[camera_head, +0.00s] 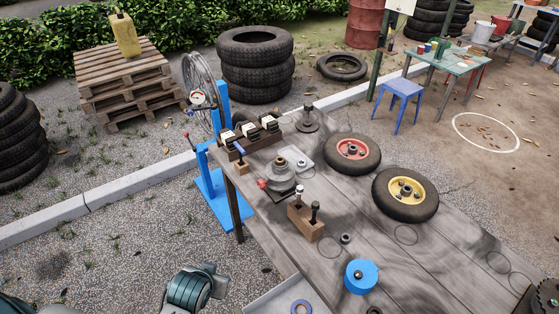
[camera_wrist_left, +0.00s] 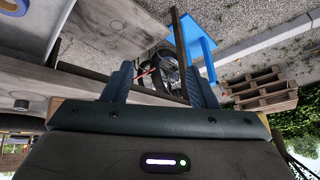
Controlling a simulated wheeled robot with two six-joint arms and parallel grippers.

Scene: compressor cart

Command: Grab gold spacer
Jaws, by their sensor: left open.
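A dull gold-coloured ring (camera_head: 281,162), which may be the gold spacer, sits on top of a grey round fixture (camera_head: 283,175) on the workbench; it is too small to be sure. My left gripper (camera_wrist_left: 158,75) is open in the left wrist view, with nothing between its two fingers. A dark grey-green part of my left arm shows at the bottom of the head view, short of the bench. The gold ring cannot be made out in the wrist view. My right gripper is not in view.
The workbench (camera_head: 385,235) holds a red-hubbed wheel (camera_head: 352,152), a yellow-hubbed wheel (camera_head: 405,194), a blue round part (camera_head: 361,276) and a wooden block with upright tools (camera_head: 305,223). A blue stand (camera_head: 218,193) with a wire wheel stands at the bench's far left corner.

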